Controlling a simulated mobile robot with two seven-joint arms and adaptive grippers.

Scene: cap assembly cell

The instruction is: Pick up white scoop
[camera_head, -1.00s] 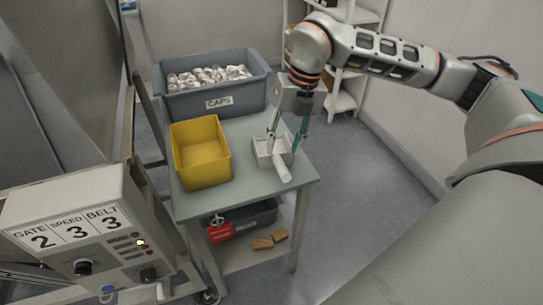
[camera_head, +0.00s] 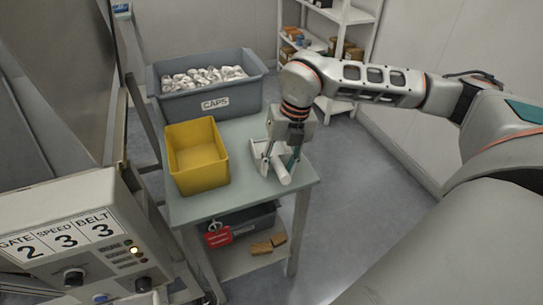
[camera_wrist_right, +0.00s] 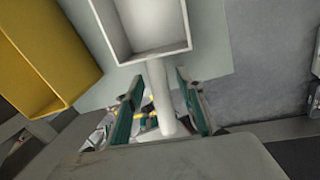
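The white scoop (camera_head: 260,158) lies on the grey-green table, its handle (camera_head: 283,175) pointing toward the table's front edge. In the right wrist view its square open pan (camera_wrist_right: 142,25) is at the top and the handle (camera_wrist_right: 160,95) runs down between the fingers. My right gripper (camera_head: 279,165) is low over the scoop. In the wrist view the right gripper (camera_wrist_right: 161,105) is open, with one finger on each side of the handle and gaps visible on both sides. My left gripper is not in view.
A yellow bin (camera_head: 197,181) stands on the table (camera_head: 225,200) left of the scoop. A grey bin of caps (camera_head: 207,97) is behind it. A control box (camera_head: 60,235) stands at front left. The table's right edge is close to the scoop.

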